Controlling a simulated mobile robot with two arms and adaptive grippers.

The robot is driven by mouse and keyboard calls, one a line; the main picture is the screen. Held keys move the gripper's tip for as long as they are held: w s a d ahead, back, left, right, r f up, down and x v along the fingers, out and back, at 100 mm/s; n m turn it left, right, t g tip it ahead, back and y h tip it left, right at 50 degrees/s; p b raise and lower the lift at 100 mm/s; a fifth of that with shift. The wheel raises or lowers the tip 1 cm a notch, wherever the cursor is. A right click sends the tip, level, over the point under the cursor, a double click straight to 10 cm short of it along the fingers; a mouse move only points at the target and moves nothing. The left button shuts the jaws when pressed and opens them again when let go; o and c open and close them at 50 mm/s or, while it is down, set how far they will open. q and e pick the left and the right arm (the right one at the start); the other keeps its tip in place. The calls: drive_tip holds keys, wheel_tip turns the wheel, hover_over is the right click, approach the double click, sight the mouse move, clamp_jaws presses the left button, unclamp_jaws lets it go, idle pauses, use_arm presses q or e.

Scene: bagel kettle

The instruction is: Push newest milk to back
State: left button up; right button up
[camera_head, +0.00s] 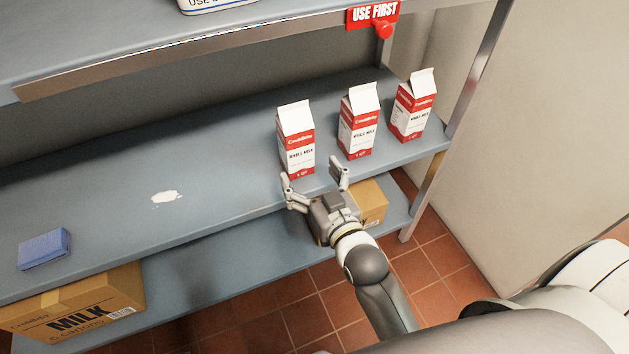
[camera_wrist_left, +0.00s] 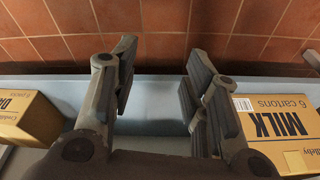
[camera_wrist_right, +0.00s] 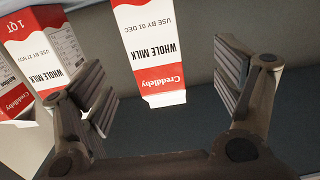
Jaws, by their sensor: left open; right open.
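Three red-and-white milk cartons stand upright on the blue shelf: a left carton (camera_head: 296,142), a middle carton (camera_head: 358,125) and a right carton (camera_head: 412,110). My right gripper (camera_head: 312,172) is open and empty at the shelf's front edge, just in front of the left carton. In the right wrist view, that carton (camera_wrist_right: 149,40) appears upside down between the spread fingers, marked "USE BY 01 DEC"; a neighbour (camera_wrist_right: 35,45) reads "NOV", its day unclear. Contact is not discernible. My left gripper (camera_wrist_left: 162,60) is open and empty, seen only in its wrist view, above the lower boxes.
A blue folded cloth (camera_head: 44,249) and a white spill (camera_head: 166,197) lie left on the shelf. A "MILK" box (camera_head: 80,305) and another box (camera_head: 372,202) sit below. A red "USE FIRST" sign (camera_head: 374,14) hangs above. The shelf behind the left carton looks clear.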

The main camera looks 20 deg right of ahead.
sight(301, 145)
drive_tip(key=shift+t, duration=0.4)
drive_tip(key=w, duration=0.3)
drive_tip(key=w+r+b, duration=0.1)
drive_tip(key=w, duration=0.2)
drive_tip(key=w+r, duration=0.1)
drive_tip(key=w, duration=0.2)
drive_tip(key=shift+w+d+r+b, duration=0.2)
drive_tip(key=shift+w+r+b, duration=0.05)
drive_tip(key=shift+w+b, duration=0.1)
use_arm(q)
drive_tip(key=shift+w+r, duration=0.25)
drive_tip(key=shift+r, duration=1.05)
drive_tip(key=shift+w+r, duration=0.2)
drive_tip(key=shift+r, duration=1.1)
use_arm(e)
drive_tip(key=shift+w, duration=0.55)
drive_tip(key=shift+c, duration=0.4)
